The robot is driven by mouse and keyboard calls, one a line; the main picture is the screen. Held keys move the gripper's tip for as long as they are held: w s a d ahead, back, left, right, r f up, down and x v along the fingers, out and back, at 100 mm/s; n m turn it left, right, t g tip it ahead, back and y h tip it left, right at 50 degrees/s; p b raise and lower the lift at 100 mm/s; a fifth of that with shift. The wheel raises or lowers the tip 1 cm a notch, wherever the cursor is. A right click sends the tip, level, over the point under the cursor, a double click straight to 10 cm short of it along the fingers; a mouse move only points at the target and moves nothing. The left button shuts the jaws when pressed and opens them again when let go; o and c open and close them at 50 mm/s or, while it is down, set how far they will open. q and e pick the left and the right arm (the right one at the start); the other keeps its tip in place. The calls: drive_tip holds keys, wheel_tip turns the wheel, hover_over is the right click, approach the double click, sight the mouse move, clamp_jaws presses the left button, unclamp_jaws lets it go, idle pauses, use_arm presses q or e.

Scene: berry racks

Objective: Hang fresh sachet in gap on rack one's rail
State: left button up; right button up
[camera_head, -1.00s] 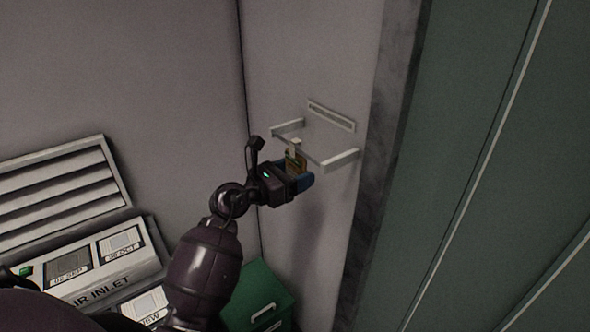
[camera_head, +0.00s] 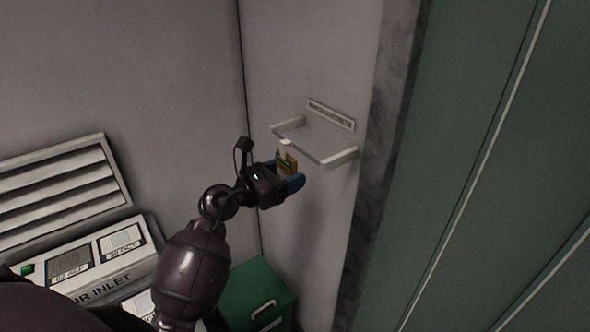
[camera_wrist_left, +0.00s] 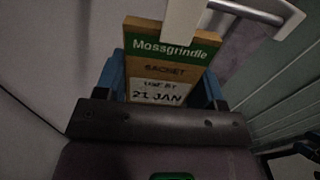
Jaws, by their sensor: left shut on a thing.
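My left gripper (camera_head: 288,180) is shut on a sachet (camera_head: 287,162), which stands upright between its blue fingers. The sachet is tan with a green band; in the left wrist view (camera_wrist_left: 165,72) its label reads "Mossgrindle", "SACHET" and "USE BY 21 JAN". A pale hook (camera_head: 286,142) rises from its top and also shows in the left wrist view (camera_wrist_left: 186,20). The white wall rail (camera_head: 308,155) runs between two brackets beside and above the gripper. The hook overlaps the rail in the head view; I cannot tell whether they touch.
A label strip (camera_head: 331,115) is on the wall above the rail. A grey air inlet unit (camera_head: 118,285) with dated panels stands at lower left, below a louvred vent (camera_head: 55,195). A green box (camera_head: 260,285) sits below the arm. A green panel (camera_head: 480,180) fills the right.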

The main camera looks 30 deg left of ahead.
use_arm(q)
drive_tip(key=shift+v, duration=2.05)
drive_tip(key=shift+s+a, duration=0.15)
drive_tip(key=shift+s, duration=0.25)
drive_tip(key=shift+s+a, duration=0.2)
drive_tip(key=shift+s, duration=0.35)
drive_tip(key=shift+s+a, duration=0.1)
drive_tip(key=shift+s, duration=0.15)
use_arm(e)
drive_tip(key=shift+s+f, duration=0.25)
drive_tip(key=shift+s, duration=0.1)
drive_tip(key=shift+w+r, duration=0.15)
drive_tip(key=shift+w, duration=0.15)
drive_tip(key=shift+w, duration=0.1)
